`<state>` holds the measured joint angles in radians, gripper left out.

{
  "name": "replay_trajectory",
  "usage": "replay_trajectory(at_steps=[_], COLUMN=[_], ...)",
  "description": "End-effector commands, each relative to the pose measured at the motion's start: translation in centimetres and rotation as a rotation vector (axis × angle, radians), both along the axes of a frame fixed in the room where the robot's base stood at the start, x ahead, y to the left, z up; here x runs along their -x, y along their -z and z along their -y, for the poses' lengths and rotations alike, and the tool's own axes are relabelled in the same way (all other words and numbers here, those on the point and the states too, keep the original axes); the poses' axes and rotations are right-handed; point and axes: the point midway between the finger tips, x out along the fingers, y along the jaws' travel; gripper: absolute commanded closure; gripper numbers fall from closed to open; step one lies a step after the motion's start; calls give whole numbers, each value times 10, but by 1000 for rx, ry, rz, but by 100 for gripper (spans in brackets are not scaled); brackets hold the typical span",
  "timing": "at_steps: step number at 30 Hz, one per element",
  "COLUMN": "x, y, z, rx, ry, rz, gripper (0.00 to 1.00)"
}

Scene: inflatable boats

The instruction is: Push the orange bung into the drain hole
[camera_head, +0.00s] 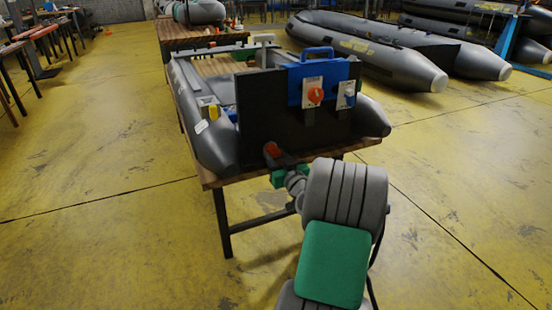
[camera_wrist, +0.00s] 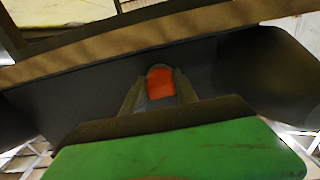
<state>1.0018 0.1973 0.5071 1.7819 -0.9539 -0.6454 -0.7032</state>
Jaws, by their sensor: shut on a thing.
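The grey boat (camera_head: 206,135) lies on a wooden-topped bench, with its dark flat transom (camera_head: 255,112) facing me. My gripper (camera_head: 274,160) is at the low left part of the transom. It is shut on the orange bung (camera_head: 271,149). In the wrist view the orange bung (camera_wrist: 160,83) sits between the two grey fingers of my gripper (camera_wrist: 158,97), in front of the dark transom (camera_wrist: 70,85). I cannot see the drain hole, and I cannot tell whether the bung touches the transom or is in the hole.
The bench edge (camera_head: 230,180) runs just under the transom. More grey boats (camera_head: 372,57) lie back right.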

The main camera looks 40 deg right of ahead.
Motion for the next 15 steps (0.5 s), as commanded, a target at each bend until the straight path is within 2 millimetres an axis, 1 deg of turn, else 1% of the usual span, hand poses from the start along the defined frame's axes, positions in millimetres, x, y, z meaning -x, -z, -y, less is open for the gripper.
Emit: replay_trajectory(at_steps=[6,7,15], x=[-5,-5,-4], y=[0,-1,0], z=[1,1,1], rx=[-1,-1,-1], ry=[-1,-1,0], rz=[1,1,1], gripper=[100,63,41])
